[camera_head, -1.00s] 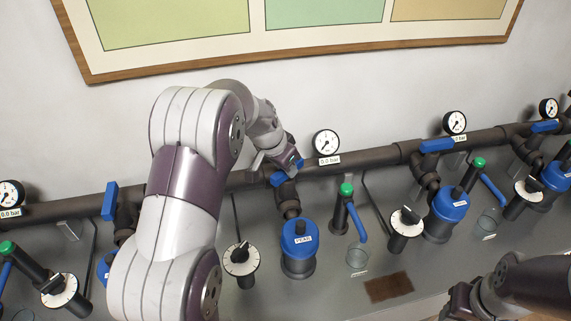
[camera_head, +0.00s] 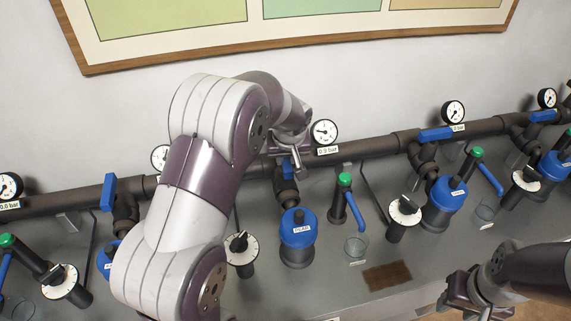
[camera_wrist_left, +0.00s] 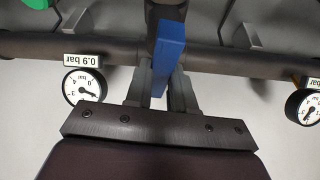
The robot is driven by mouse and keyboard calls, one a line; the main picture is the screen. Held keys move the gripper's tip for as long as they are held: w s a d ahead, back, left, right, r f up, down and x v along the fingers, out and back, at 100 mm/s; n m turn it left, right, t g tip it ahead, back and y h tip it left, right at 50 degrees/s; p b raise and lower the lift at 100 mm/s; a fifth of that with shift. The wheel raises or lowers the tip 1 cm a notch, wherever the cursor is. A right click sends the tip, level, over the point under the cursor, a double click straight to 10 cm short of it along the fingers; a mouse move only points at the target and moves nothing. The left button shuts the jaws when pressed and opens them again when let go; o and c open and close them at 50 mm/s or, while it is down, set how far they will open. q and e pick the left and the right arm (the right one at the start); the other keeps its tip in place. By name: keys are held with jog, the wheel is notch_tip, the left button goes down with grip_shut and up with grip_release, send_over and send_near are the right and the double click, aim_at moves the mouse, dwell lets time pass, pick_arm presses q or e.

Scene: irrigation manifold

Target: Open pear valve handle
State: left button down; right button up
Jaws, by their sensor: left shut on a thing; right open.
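The blue pear valve handle (camera_head: 287,168) sits on the branch above the blue-topped pot labelled PEAR (camera_head: 298,239). My arm partly hides it in the head view. In the left wrist view the handle (camera_wrist_left: 171,45) runs lengthwise between the fingers, across the main pipe and in line with the branch. My left gripper (camera_head: 287,156) is shut on it, with one finger on each side. The gauge (camera_head: 324,131) beside it has a 0.9 bar label, which also shows upside down in the left wrist view (camera_wrist_left: 82,59). My right gripper (camera_head: 456,298) is open at lower right, away from the pipes.
The main pipe (camera_head: 370,146) runs along the wall with other blue handles (camera_head: 108,192) (camera_head: 437,134). Dials (camera_head: 404,211), green-topped taps (camera_head: 345,181) and a glass cup (camera_head: 356,246) stand nearby. A brown mat (camera_head: 387,276) lies on the grey bench.

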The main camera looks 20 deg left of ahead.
pick_arm(q)
jog(key=shift+s+f+n+g+y+b, duration=0.1)
jog(key=shift+f+n+g+y+b, duration=0.2)
jog(key=shift+n+b, duration=0.5)
pick_arm(e)
jog(key=shift+f, duration=1.4)
pick_arm(q)
jog(key=shift+r, duration=0.1)
jog(key=c, duration=1)
grip_release()
jog(key=shift+o, duration=0.2)
jog(key=shift+r, duration=0.25)
jog(key=v, duration=1.2)
pick_arm(e)
jog(key=shift+f, duration=0.1)
pick_arm(q)
jog(key=shift+s+d+r, duration=0.1)
jog(key=shift+r, duration=0.05)
notch_tip(320, 180, up, 3)
jog(key=shift+f+p, duration=0.1)
jog(key=shift+p, duration=1.15)
pick_arm(e)
notch_tip(320, 180, up, 3)
